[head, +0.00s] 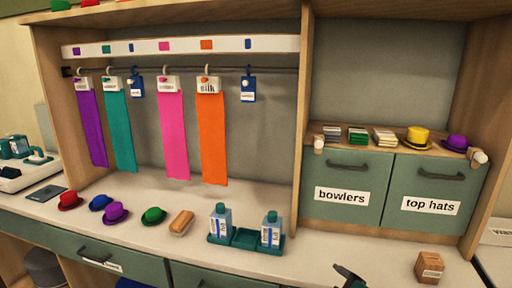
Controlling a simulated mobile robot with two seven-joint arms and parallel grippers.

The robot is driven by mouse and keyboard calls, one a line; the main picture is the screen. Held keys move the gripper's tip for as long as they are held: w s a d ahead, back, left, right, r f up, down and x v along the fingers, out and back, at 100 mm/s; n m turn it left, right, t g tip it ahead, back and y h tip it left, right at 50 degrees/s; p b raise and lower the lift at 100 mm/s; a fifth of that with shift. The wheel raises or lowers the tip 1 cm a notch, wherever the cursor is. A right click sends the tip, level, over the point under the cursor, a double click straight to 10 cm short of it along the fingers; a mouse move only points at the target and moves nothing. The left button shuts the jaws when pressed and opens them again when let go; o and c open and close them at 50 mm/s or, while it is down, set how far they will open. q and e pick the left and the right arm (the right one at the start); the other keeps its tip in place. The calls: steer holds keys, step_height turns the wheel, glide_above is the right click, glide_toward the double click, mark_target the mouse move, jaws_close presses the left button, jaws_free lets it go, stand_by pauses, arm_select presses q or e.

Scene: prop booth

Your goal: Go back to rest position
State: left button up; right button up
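Neither of my grippers can be made out in the head view, so I cannot see whether they are open or holding anything. A dark green and black object (348,277) is cut off by the bottom edge, and I cannot tell what it is.
Small hats, such as a purple one (115,213), a brush (181,222) and a teal tray (245,239) with two bottles stand on the counter. A wooden block (429,267) sits at right. Cloths hang from a rail (278,70). The bowlers drawer (342,196) and top hats drawer (430,206) are shut.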

steer(key=s+f+m+g, duration=0.1)
steer(key=s+f+m, duration=0.4)
steer(key=s, duration=0.5)
steer(key=s+d+f+m+h, duration=0.1)
steer(key=s+f+m, duration=0.3)
steer(key=s+f, duration=0.4)
steer(key=shift+s+m+g, duration=0.4)
steer(key=shift+s, duration=0.7)
